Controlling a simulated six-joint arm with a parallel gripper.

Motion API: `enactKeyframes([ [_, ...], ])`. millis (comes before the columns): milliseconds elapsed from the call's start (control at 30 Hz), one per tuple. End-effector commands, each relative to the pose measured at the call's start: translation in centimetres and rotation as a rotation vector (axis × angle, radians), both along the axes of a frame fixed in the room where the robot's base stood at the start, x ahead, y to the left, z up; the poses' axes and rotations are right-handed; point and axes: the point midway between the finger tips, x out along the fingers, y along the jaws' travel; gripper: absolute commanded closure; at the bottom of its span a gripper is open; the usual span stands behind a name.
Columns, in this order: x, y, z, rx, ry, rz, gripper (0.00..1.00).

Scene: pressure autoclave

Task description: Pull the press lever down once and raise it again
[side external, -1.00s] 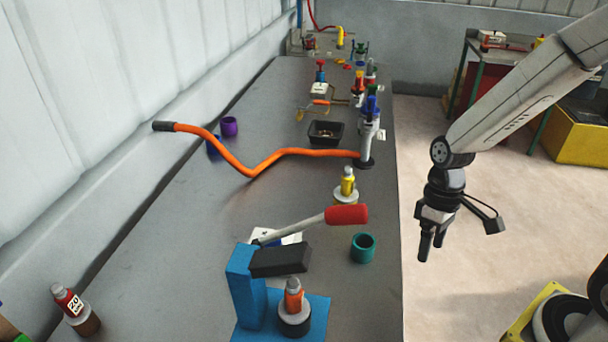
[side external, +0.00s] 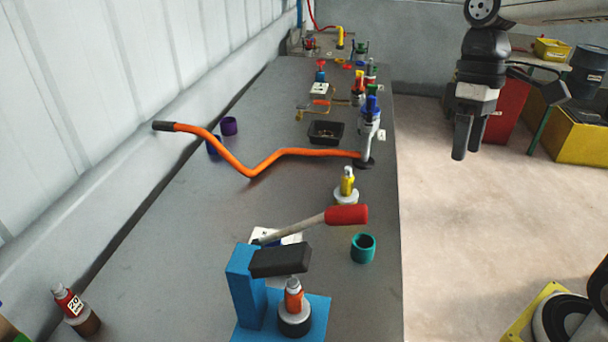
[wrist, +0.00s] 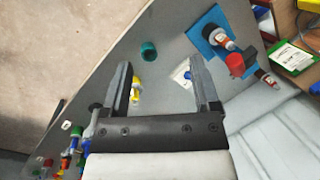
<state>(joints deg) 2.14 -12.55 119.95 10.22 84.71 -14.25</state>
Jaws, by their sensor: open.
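The blue press (side external: 247,292) stands at the near end of the bench. Its lever ends in a red grip (side external: 346,215) and slopes up to the right, raised. A bottle with an orange body (side external: 293,297) stands on the press base under the black head (side external: 280,261). In the wrist view the red grip (wrist: 236,63) is to the right of my fingers, with the blue base (wrist: 212,42) beyond. My gripper (side external: 462,152) is open and empty, pointing down over the floor right of the bench, apart from the lever. It also shows in the wrist view (wrist: 162,80).
A teal cup (side external: 363,249) and a yellow bottle (side external: 347,184) stand near the bench's right edge. A long orange bent bar (side external: 250,170) crosses the bench. A black tray (side external: 326,132) lies behind it.

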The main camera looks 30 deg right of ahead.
Motion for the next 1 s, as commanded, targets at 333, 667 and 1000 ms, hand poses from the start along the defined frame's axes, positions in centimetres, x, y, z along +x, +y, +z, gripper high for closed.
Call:
enactKeyframes([
  [333, 1.3, 1.6, 3.8, -0.003, -0.02, 0.072, 0.21],
  [667, 4.6, 7.0, 3.9, -0.005, -0.084, 0.271, 0.21],
  [1000, 6.7, 13.9, 3.7, 0.005, -0.152, 0.476, 0.21],
])
